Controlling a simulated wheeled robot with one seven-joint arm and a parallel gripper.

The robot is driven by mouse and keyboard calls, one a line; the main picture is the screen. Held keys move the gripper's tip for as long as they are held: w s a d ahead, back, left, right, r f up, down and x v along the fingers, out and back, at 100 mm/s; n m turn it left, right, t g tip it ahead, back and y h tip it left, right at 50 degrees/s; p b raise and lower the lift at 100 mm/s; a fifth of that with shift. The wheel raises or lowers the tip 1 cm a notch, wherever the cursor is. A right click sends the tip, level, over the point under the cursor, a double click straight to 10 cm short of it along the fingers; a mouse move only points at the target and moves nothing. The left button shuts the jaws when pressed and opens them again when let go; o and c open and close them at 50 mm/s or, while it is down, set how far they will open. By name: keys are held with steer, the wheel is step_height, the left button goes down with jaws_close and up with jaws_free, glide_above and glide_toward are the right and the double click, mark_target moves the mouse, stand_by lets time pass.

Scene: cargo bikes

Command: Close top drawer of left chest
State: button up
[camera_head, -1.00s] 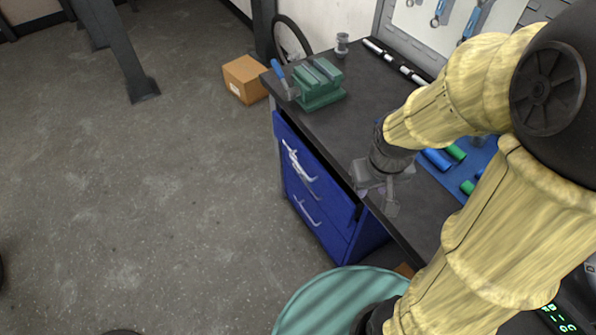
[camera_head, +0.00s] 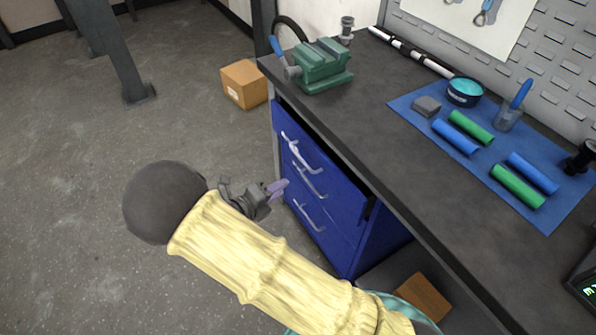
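A blue chest of drawers (camera_head: 342,252) stands under the workbench, with its fronts facing left. Its top drawer (camera_head: 322,165) has a silver handle (camera_head: 298,152) and is pulled out a little, with a dark gap behind its front at the right end. The lower drawers look closed. My gripper (camera_head: 281,186) is out in front of the chest, left of the drawer fronts, with its fingers pointing right toward them. It appears apart from the handles and holds nothing visible. The fingers overlap in this view, so their opening cannot be told.
The dark workbench (camera_head: 420,145) overhangs the chest. It carries a green vise (camera_head: 322,68) and a blue mat (camera_head: 555,214) with rolls and small items. A cardboard box (camera_head: 245,84) lies on the floor beyond. The floor (camera_head: 80,220) left of the chest is clear.

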steer(key=a+n+t, duration=0.1)
steer(key=a+n, duration=0.1)
steer(key=a+f+n+t+y, duration=0.1)
steer(key=a, duration=0.1)
steer(key=shift+a+f+n, duration=0.1)
steer(key=shift+f+n, duration=0.05)
steer(key=shift+n, duration=0.25)
steer(key=b+x, duration=0.3)
steer(key=x, duration=1.4)
steer(key=shift+w, duration=0.3)
jaws_close()
